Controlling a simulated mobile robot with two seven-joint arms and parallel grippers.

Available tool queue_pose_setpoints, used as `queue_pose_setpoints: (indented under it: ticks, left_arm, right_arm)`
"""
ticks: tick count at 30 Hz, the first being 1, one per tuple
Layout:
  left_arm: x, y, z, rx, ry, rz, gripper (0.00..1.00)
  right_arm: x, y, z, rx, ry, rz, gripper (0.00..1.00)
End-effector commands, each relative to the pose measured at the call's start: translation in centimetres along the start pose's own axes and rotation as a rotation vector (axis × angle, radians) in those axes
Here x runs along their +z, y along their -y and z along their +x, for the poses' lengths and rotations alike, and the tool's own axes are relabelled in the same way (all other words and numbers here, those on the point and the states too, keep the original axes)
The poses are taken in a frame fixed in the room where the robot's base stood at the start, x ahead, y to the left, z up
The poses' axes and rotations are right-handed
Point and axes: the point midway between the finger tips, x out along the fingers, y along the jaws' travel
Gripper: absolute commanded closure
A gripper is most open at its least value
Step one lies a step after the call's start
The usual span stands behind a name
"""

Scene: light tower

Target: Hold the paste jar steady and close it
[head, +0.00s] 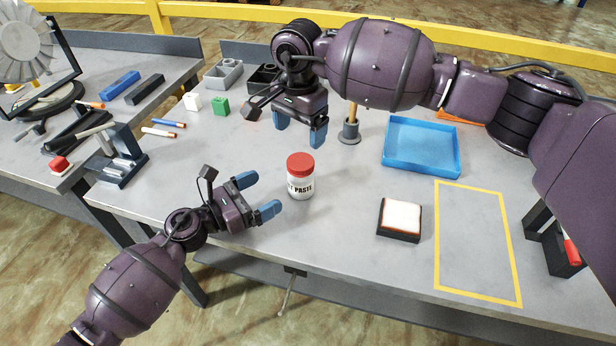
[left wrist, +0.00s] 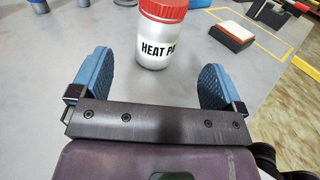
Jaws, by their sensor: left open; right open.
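The paste jar (head: 301,184) is a white and silver jar with a label, standing upright on the grey table. Its red lid (head: 300,160) sits on top; I cannot tell whether it is tight. My left gripper (head: 261,195) is open to the left of the jar, its blue fingers pointing towards it. In the left wrist view the jar (left wrist: 160,45) stands ahead, between the lines of the fingers but beyond their tips. My right gripper (head: 299,132) is open, pointing down above and behind the jar, clear of the lid.
A blue tray (head: 422,147) and a sponge-like block on a dark base (head: 400,218) lie to the right, near a yellow taped rectangle (head: 476,240). A dark holder (head: 349,131) stands behind the jar.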

Motion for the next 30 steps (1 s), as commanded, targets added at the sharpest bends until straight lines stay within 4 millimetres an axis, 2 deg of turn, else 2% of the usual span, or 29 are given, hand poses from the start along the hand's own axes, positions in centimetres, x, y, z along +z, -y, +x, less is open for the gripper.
queue_pose_setpoints:
  ticks: [14, 17, 30]
  left_arm:
    - [0.0, 0.0, 0.5, -0.002, 0.000, 0.001, 0.06]
    - [0.0, 0.0, 1.4, -0.002, 0.000, 0.000, 0.06]
    - [0.0, 0.0, 8.1, -0.002, 0.000, 0.001, 0.06]
  right_arm:
    - [-0.1, 0.0, 0.0, 0.002, -0.002, 0.000, 0.16]
    - [-0.1, 0.0, 0.0, 0.002, -0.002, 0.000, 0.16]
    - [0.0, 0.0, 0.0, 0.002, -0.002, 0.000, 0.16]
